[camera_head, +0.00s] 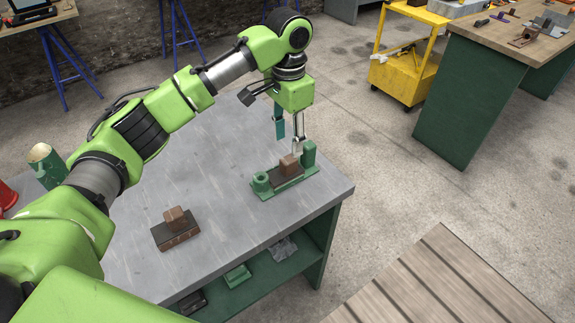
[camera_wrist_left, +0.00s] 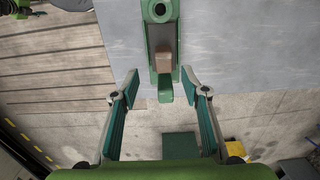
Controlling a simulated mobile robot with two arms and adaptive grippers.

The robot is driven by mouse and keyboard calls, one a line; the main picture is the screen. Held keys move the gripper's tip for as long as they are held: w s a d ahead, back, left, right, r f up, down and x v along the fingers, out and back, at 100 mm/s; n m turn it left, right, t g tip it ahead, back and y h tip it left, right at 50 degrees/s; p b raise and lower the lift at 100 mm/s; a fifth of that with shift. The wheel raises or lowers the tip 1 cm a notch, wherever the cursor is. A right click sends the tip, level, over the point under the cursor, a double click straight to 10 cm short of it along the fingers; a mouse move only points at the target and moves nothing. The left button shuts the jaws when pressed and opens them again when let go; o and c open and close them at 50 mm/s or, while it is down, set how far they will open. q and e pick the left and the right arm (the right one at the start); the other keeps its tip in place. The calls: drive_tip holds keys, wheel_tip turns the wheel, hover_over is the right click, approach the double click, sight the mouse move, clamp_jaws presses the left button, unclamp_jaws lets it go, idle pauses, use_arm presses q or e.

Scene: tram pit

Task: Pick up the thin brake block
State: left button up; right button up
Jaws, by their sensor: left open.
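A dark block with a brown lug (camera_head: 288,164) lies in a green fixture (camera_head: 263,184) near the table's right edge. It looks like the thinner of two such blocks; the lug also shows in the wrist view (camera_wrist_left: 163,62). A thicker-looking dark block with a brown lug (camera_head: 176,233) stands on the bare table at the left. My left gripper (camera_head: 289,137) is open and empty above the fixture, fingers pointing down. In the wrist view, the fixture's post end lies between my open fingers (camera_wrist_left: 162,91), and the lug is a little beyond them.
The fixture has a ring-shaped post at its left and a taller post (camera_head: 309,153) at its right. The grey table (camera_head: 225,225) is clear between the blocks. A green cup (camera_head: 46,165) stands at the left. A yellow cart (camera_head: 405,73) is farther back.

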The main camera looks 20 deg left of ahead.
sight(287, 160)
use_arm(q)
wheel_tip(287, 160, down, 3)
drive_tip(key=shift+w+f, duration=0.15)
drive_tip(key=f+p, duration=0.1)
drive_tip(key=f, duration=0.2)
drive_tip(key=shift+a, duration=0.2)
wheel_tip(287, 160, down, 3)
drive_tip(key=shift+w+a+f+p, duration=0.1)
drive_tip(key=shift+f+p, duration=0.05)
drive_tip(key=shift+p, duration=0.4)
drive_tip(key=shift+f, duration=0.1)
clamp_jaws()
use_arm(e)
wheel_tip(287, 160, up, 2)
drive_tip(key=shift+r, duration=0.1)
